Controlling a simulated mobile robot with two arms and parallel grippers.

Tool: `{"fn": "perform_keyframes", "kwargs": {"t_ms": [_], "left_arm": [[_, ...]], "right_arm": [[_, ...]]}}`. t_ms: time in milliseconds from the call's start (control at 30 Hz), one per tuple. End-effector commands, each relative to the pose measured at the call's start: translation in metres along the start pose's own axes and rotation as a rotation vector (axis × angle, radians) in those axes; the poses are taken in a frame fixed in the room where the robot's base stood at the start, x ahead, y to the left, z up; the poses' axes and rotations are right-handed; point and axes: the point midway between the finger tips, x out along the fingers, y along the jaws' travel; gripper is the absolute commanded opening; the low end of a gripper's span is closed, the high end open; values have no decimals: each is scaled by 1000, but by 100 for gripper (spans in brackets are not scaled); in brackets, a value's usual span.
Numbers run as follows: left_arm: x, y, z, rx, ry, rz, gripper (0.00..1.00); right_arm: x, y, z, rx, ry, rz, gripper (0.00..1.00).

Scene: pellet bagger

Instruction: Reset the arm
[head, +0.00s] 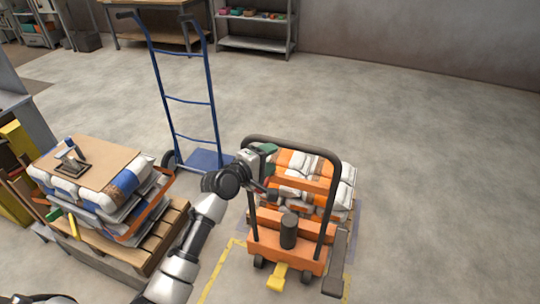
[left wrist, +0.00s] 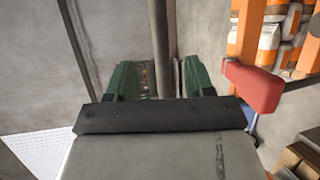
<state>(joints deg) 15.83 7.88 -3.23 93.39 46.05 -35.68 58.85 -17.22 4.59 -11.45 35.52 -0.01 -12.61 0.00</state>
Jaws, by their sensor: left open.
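My left arm reaches up from the bottom of the head view. Its green-tipped left gripper (head: 264,152) is beside the left side of the dark looped handle (head: 334,190) of an orange lift cart (head: 285,250). In the left wrist view the two green fingers (left wrist: 160,78) stand apart, with no object clearly held. A dark upright bar (left wrist: 158,40) shows in line with the gap; I cannot tell whether it is between the fingers or beyond them. A red grip (left wrist: 255,88) is close to the right finger. My right gripper is not in view.
Orange-and-white bags (head: 310,163) lie on the cart. A pallet (head: 150,253) with stacked bags and a cardboard sheet (head: 100,160) stands left. A blue hand truck (head: 185,100) stands behind. The floor at right is clear. A shelf (head: 255,45) is at the back wall.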

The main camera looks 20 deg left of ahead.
Motion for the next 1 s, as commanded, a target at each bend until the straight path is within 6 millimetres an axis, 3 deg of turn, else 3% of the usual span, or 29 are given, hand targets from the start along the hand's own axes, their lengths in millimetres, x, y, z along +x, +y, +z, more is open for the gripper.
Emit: {"fn": "perform_keyframes", "kwargs": {"t_ms": [200, 333, 433, 500, 600, 800, 1000], "left_arm": [[-2, -4, 2, 16, -3, -12, 53], [-23, -36, 21, 164, -34, -113, 53], [-61, -79, 48, 397, -93, -271, 53], [-98, -110, 67, 584, -153, -400, 53], [-145, -138, 85, 795, -236, -553, 53], [-217, -165, 104, 1049, -374, -760, 53], [-273, -174, 116, 1201, -496, -908, 53]], "right_arm": [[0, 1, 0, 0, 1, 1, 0], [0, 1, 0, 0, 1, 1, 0], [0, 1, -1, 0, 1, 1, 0], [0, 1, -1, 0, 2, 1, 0], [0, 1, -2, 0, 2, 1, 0], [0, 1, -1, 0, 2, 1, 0], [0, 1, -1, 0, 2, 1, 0]]}}
